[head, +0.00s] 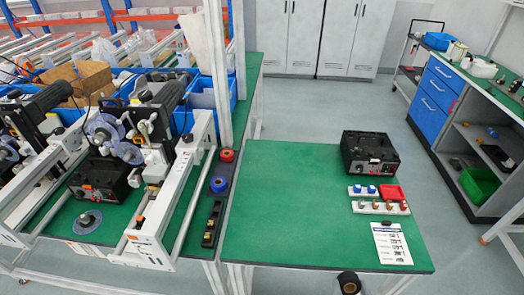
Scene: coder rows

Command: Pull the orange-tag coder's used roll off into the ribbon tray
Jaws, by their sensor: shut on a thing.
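A black coder box (105,180) with a small orange mark on its front stands on the left green bench, under the clear discs of a machine. A second black coder box (370,152) stands at the back of the right green table; a tiny orange-red detail shows on its front. Which one bears the orange tag is too small to tell. A dark roll with a brownish centre (349,282) shows at the bottom edge, in front of the right table and cut off by the frame. What holds it is hidden. My gripper is not recognisable in view. No ribbon tray can be made out for certain.
A red roll (227,155) and a blue roll (219,184) sit on a dark strip between benches.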

